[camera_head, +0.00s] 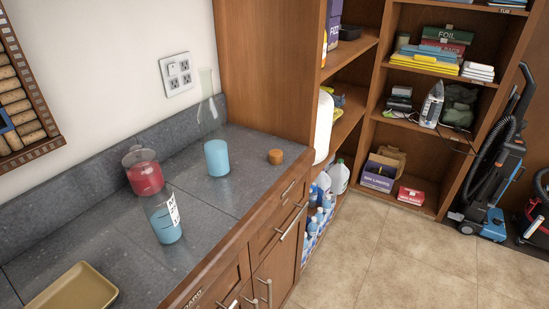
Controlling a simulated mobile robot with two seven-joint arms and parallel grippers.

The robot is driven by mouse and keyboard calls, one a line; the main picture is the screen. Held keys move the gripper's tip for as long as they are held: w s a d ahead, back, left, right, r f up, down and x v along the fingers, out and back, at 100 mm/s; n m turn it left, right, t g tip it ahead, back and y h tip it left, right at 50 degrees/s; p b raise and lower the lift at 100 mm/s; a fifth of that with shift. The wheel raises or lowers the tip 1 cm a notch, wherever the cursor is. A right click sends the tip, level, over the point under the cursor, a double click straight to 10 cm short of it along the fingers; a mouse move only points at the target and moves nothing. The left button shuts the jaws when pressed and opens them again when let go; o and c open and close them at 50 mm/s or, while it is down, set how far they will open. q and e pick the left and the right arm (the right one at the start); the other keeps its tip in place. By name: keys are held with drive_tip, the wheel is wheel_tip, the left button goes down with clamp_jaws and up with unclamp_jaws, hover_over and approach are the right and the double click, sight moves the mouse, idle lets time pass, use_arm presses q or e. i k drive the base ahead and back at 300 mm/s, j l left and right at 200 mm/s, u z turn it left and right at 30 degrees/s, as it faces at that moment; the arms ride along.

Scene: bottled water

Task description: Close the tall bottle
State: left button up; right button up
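A tall clear bottle (217,158) stands upright on the dark stone counter, against the back wall side. Blue liquid fills its lower part, and its faint clear upper part narrows toward the top. I see no stopper in its mouth. A round brown cork-like stopper (276,156) sits on the counter to the right of the bottle, apart from it, near the wooden cabinet side. Neither of my grippers is in view.
A clear container of red liquid (146,177) and a labelled clear container of blue liquid (166,222) stand left of the bottle. A yellowish tray (75,290) lies at the near left. The counter (205,197) is bare near its front edge. Stocked shelves (428,69) stand at right.

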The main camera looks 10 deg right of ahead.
sight(211, 118)
drive_tip(key=l+u, duration=0.75)
drive_tip(key=k+j, duration=0.05)
drive_tip(key=j, duration=0.05)
